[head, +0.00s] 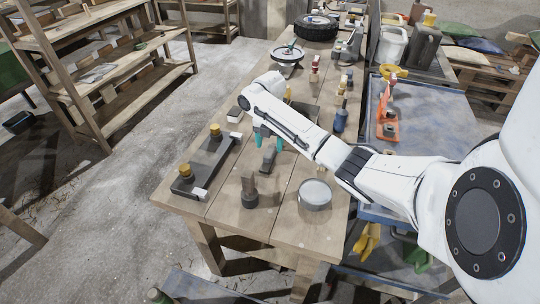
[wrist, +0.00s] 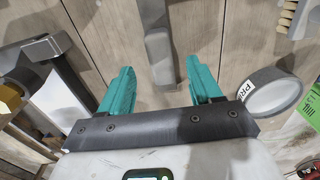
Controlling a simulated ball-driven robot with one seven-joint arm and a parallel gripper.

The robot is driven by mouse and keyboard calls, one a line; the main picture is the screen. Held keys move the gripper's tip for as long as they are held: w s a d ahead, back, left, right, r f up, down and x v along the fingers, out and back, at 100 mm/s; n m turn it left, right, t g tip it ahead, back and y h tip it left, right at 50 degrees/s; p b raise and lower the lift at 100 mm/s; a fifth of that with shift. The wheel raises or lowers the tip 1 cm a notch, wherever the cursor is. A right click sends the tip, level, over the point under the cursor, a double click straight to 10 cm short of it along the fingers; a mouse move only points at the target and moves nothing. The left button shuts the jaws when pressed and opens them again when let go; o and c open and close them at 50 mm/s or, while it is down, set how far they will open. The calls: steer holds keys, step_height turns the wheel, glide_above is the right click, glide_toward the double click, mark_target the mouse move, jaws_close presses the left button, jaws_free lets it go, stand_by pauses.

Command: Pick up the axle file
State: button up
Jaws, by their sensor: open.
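A grey bar-like tool, which looks like the axle file (head: 268,160), lies on the wooden workbench (head: 225,205) below and just in front of my gripper (head: 267,143). In the wrist view the same tool (wrist: 157,45) runs in from the top edge, with a darker upper part and a lighter grey lower end. Its near end shows between the two teal fingers of my gripper (wrist: 158,80). The fingers are spread apart, with a gap on each side of the tool, and hold nothing. The tool's far end is cut off in the wrist view.
A dark fixture with yellow knobs (head: 203,166) lies left of my gripper. A round tin (head: 315,195) and a dark upright piece (head: 249,193) stand nearer the front edge. In the wrist view, a labelled ring (wrist: 272,92) sits close to the right finger.

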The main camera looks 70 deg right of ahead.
mark_target(270, 150)
steer(key=shift+f, duration=2.2)
jaws_close()
